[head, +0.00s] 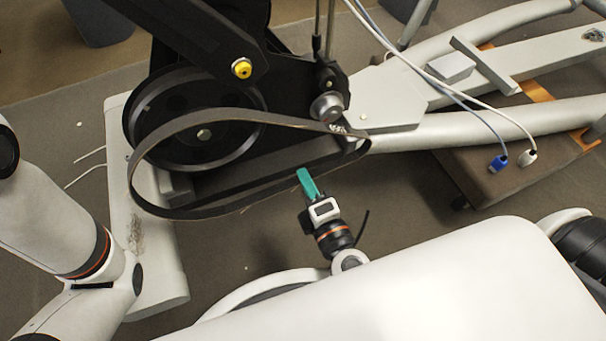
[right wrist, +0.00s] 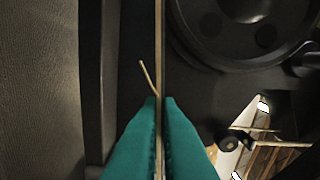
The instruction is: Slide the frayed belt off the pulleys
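The frayed belt (head: 215,211) is a dark, wide loop in front of the black drive housing. Its left end bows out beyond the large black pulley (head: 160,100), and its upper run crosses in front of that pulley. A pale frayed patch shows near its right end, below a small silver roller (head: 327,105). I cannot tell whether the right end still touches a pulley. My right gripper (head: 305,178) has teal fingers at the lower run. In the right wrist view, the fingers (right wrist: 160,110) are closed on the belt (right wrist: 158,45), seen edge-on with a loose thread. My left gripper is out of view.
The elliptical's white frame (head: 390,100) stretches right. A yellow-centred knob (head: 242,68) sits on the black arm above. Cables with a blue plug (head: 498,163) and a white plug (head: 527,158) hang over a brown platform (head: 480,185). Open floor lies below the belt.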

